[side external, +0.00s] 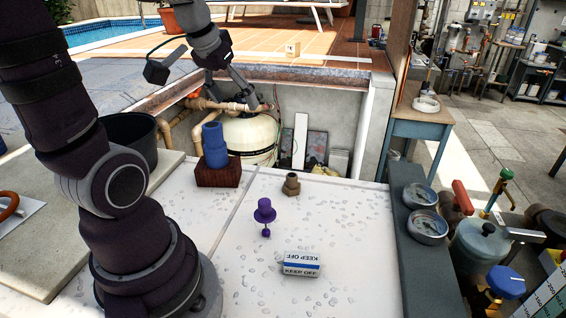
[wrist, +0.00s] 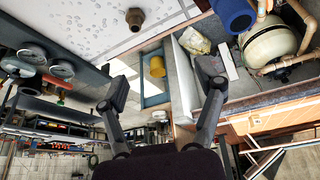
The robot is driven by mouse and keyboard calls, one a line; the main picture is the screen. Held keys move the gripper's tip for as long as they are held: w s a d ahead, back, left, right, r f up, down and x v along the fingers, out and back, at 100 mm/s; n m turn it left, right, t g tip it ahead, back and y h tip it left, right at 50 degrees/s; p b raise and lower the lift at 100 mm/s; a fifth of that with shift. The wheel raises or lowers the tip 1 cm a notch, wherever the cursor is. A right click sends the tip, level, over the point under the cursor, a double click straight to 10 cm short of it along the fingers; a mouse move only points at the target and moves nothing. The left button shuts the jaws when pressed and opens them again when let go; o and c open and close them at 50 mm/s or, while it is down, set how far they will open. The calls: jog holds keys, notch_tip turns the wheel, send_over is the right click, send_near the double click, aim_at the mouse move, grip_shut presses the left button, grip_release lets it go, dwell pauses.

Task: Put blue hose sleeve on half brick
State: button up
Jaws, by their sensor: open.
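The blue hose sleeve (side external: 214,146) stands upright on top of the dark red half brick (side external: 218,173), on the white slab in the side external view. Part of the sleeve shows at the upper edge of the wrist view (wrist: 234,14); the brick is not clear there. My gripper (side external: 238,92) is above and beyond the sleeve, over the pit edge, apart from it. Its fingers are spread open with nothing between them, as the wrist view also shows (wrist: 162,88).
A brown hex fitting (side external: 291,184), a purple knobbed piece (side external: 265,214) and a KEEP OFF block (side external: 300,264) lie on the slab. A black bucket (side external: 130,138) stands left of the brick. The pit with a cream tank (side external: 250,136) and pipes lies behind.

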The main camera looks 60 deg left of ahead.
jog(key=s+d+f+m+t+h, duration=0.1)
jog(key=d+m, duration=0.5)
jog(key=d, duration=0.8)
jog(key=shift+s+d+f+h, duration=0.2)
jog(key=shift+s+h, duration=0.4)
jog(key=shift+s, duration=0.6)
